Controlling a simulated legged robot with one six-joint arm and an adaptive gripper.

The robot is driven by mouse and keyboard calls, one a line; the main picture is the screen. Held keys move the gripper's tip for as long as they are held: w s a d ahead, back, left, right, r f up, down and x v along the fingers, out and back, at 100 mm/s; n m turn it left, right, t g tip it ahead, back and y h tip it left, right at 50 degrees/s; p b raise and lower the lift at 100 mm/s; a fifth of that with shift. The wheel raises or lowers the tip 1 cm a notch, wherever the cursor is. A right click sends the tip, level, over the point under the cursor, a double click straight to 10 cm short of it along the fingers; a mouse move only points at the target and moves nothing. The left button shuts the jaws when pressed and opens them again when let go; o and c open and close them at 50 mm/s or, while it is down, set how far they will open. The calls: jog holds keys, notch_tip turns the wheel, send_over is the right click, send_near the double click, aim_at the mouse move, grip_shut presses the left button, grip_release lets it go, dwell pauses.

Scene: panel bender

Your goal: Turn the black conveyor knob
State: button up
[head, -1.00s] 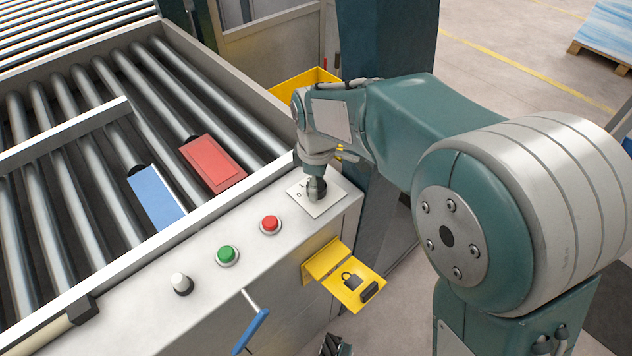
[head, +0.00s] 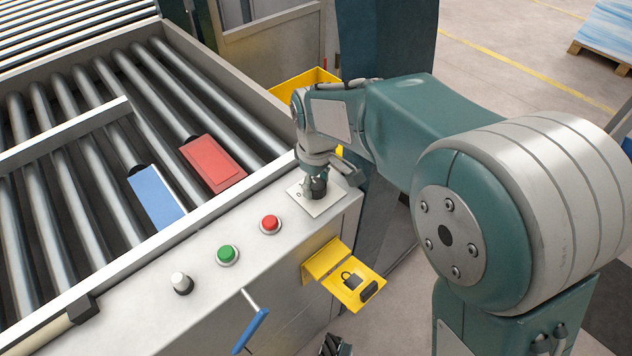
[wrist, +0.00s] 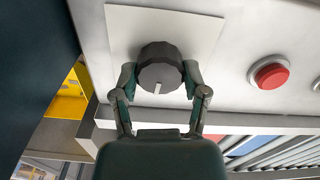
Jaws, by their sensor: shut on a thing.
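The black conveyor knob (wrist: 160,66) sits on a pale square plate (wrist: 203,32) on the machine's panel. In the wrist view a light pointer mark on its face points down toward my gripper's palm. My gripper (wrist: 160,80) has one finger on each side of the knob and is shut on it. In the head view my gripper (head: 315,184) reaches down onto the knob (head: 319,188), which is partly hidden by the fingers. The plate (head: 325,207) shows around it, with a small "0" marking at its left.
A red button (head: 270,224), a green button (head: 227,254) and a white-tipped switch (head: 181,283) line the panel. A yellow lock bracket (head: 345,280) juts out in front. Rollers with a red block (head: 213,163) and a blue block (head: 157,195) lie behind.

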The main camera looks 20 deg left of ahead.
aim_at(316, 183)
jog(key=m, duration=0.5)
jog(key=shift+f+m, duration=0.1)
jog(key=shift+m, duration=0.2)
jog(key=m, duration=0.5)
dwell(0.4)
jog(key=o, duration=1.1)
jog(key=shift+o, duration=0.2)
jog(key=shift+a, duration=0.15)
notch_tip(316, 183, up, 12)
jog(key=shift+w, duration=0.1)
